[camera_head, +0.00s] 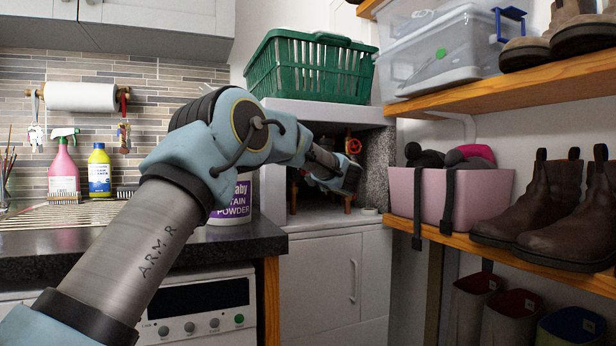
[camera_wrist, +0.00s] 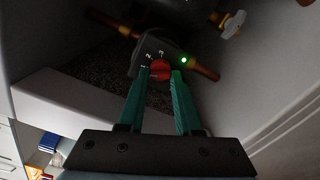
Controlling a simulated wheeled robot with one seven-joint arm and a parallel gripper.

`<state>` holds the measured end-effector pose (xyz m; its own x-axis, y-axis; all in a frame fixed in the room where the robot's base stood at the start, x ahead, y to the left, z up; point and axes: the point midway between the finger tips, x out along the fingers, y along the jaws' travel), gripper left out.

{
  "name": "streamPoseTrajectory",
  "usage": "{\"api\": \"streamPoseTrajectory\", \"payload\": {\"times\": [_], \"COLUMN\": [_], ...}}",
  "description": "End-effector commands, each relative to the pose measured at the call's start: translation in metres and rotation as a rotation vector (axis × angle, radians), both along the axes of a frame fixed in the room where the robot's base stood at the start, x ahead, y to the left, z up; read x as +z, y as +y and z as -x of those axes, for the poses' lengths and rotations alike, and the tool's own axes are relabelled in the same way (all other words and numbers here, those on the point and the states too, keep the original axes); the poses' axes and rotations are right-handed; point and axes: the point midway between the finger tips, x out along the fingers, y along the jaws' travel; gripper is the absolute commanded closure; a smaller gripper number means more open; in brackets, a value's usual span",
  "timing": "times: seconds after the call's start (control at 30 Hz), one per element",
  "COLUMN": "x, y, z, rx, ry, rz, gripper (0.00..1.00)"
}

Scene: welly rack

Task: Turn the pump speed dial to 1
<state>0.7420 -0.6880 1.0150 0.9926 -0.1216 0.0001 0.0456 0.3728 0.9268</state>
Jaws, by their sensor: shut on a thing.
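The pump speed dial (camera_wrist: 160,68) is a small red knob on the dark face of the pump box (camera_wrist: 172,50). Small pale numerals run around the knob's upper left; I can make out a 2 and a 3. The knob's pointer is too small to read. A green light glows to its right. My gripper (camera_wrist: 160,77) has its two green fingers on either side of the knob, shut on it. In the head view my gripper (camera_head: 348,182) reaches into the open cabinet compartment (camera_head: 340,219), and my arm hides the dial there.
Copper pipes (camera_wrist: 206,72) and a pale valve handle (camera_wrist: 233,24) sit close to the pump box. A red valve wheel (camera_head: 353,146) shows inside the compartment. A green basket (camera_head: 312,68) stands on top. A pink bin (camera_head: 480,194) is on the shelf to the right.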

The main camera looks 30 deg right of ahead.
Motion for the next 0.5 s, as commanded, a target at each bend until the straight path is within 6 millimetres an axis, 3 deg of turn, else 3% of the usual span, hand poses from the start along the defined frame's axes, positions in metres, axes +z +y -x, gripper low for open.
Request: {"api": "streamPoseTrajectory", "payload": {"times": [0.17, 0.2, 0.43, 0.5], "x": [-0.0017, -0.0018, -0.0011, -0.0008], "y": [0.0002, 0.0003, 0.0002, 0.0002], "z": [-0.0002, -0.0002, -0.0002, -0.0001], "rx": [0.001, 0.001, 0.001, 0.001], "ry": [0.002, 0.002, 0.001, 0.001], "rz": [-0.001, -0.001, -0.001, -0.001], "gripper": [1.0, 0.63, 0.38, 0.37]}}
